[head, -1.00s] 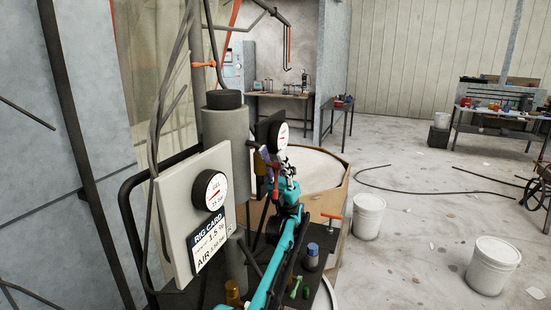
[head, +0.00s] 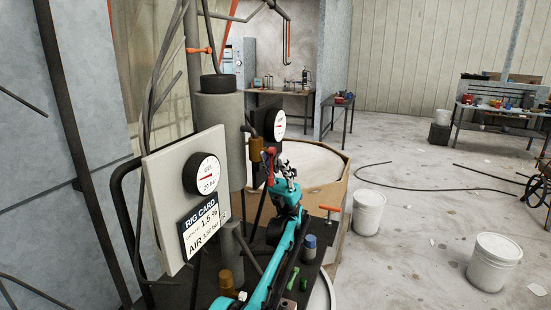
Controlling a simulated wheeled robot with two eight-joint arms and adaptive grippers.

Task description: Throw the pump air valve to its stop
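The pump is a grey cylinder (head: 221,130) with a pale panel (head: 158,170) carrying a round gauge (head: 201,174) and a rig card (head: 203,229). Beside that gauge is a brass fitting (head: 256,150) with a small red lever (head: 270,160), which looks like the air valve. My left gripper (head: 287,171) is at the end of the teal arm, close to the red lever on its right. Its fingers are small and dark, so I cannot tell whether they touch the lever or are open. My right gripper is out of view.
An orange T-handle (head: 329,209), a blue-capped bottle (head: 309,247) and green tools (head: 291,279) are on the dark shelf beside my arm.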

